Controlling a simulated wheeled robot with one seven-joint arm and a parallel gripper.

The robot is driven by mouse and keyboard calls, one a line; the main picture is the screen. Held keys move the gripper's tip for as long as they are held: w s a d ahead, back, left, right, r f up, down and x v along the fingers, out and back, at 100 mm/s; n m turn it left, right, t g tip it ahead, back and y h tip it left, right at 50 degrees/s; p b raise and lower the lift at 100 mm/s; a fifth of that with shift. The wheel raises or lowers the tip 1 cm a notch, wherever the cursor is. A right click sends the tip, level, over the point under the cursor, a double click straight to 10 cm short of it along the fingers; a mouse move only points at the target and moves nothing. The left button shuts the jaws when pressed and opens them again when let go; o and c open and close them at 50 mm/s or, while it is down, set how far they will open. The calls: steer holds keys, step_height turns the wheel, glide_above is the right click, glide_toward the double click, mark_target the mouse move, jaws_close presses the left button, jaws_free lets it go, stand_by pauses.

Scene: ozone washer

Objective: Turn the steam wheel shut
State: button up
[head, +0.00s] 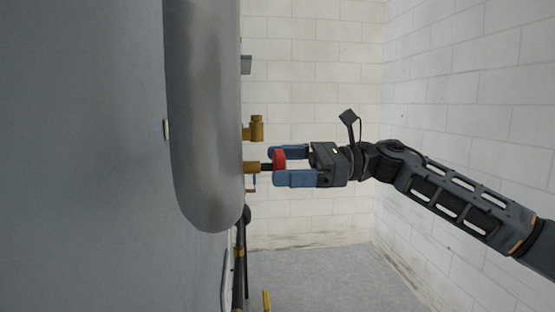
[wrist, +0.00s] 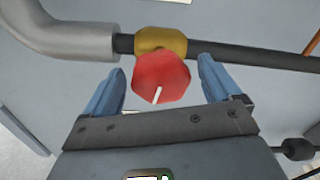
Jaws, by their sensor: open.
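The steam wheel is a small red knob (head: 279,160) on a brass valve (head: 251,167) at the right side of the grey tank. My gripper (head: 280,166) has its two blue fingers on either side of the red wheel in the head view. In the wrist view the red wheel (wrist: 161,78) lies between the open blue fingers (wrist: 162,88), with a gap visible on each side. A white mark shows on its face. Behind it a brass fitting (wrist: 161,41) sits on a dark pipe.
A large grey tank (head: 205,110) stands close to the left of the fingers. Another brass fitting (head: 256,128) is just above the wheel. Dark pipes (head: 240,260) run below. The space toward the white brick wall (head: 440,70) is open.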

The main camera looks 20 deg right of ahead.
steer(key=shift+w+a, duration=0.25)
steer(key=shift+a, duration=0.45)
steer(key=c, duration=1)
